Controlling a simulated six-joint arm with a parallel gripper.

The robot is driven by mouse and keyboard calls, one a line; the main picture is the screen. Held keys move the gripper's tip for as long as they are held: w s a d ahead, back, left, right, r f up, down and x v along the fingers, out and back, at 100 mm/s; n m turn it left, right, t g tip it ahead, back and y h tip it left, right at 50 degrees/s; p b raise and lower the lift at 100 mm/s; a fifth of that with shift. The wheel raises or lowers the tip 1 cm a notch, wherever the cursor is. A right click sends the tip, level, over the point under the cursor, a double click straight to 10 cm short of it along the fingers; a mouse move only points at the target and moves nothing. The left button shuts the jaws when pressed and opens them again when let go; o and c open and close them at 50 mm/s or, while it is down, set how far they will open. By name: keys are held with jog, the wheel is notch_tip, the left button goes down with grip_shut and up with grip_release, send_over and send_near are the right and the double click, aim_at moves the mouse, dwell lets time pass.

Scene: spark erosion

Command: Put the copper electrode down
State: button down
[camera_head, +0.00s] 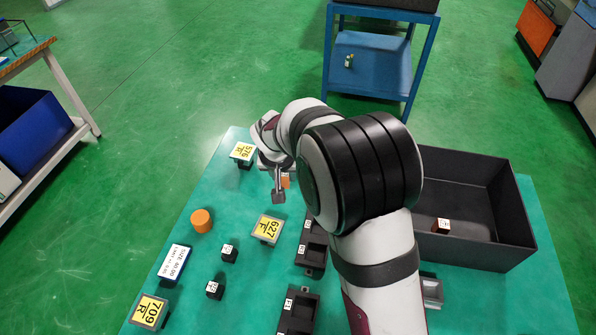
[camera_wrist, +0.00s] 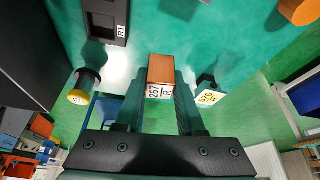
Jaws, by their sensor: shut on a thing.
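My gripper (camera_head: 280,190) is over the far part of the green table, just right of the yellow 576 R sign. It is shut on the copper electrode (camera_wrist: 160,72), a block with a white label reading 267 R, between the two dark fingers in the wrist view. In the head view only a small orange-brown part of the electrode (camera_head: 286,181) shows beside the fingers. I cannot tell whether its underside touches the table.
Dark fixtures (camera_head: 313,236) stand near my arm. A dark bin (camera_head: 513,235) holding a labelled block (camera_head: 440,226) is right. Green table shows bare between them.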

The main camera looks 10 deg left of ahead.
notch_tip(320, 180, up, 6)
jog(key=shift+w, duration=0.1)
jog(key=w+d+m, duration=0.1)
jog(key=w+d, duration=0.1)
jog(key=d, duration=1)
jog(key=w+d, duration=0.3)
jog(key=d, duration=0.8)
jog(key=s+d, duration=0.3)
jog(key=d, duration=0.8)
jog(key=s+d, duration=0.2)
jog(key=d, duration=0.9)
send_over(427, 208)
jog(key=shift+m+h, duration=0.3)
jog(key=shift+m, duration=0.1)
jog(key=f, duration=1.1)
jog(key=shift+s+d+f, duration=0.1)
jog(key=shift+s+f, duration=0.1)
jog(key=shift+f, duration=0.2)
jog(key=shift+w+f, duration=0.15)
jog(key=shift+f, duration=1.95)
jog(key=shift+f, duration=0.1)
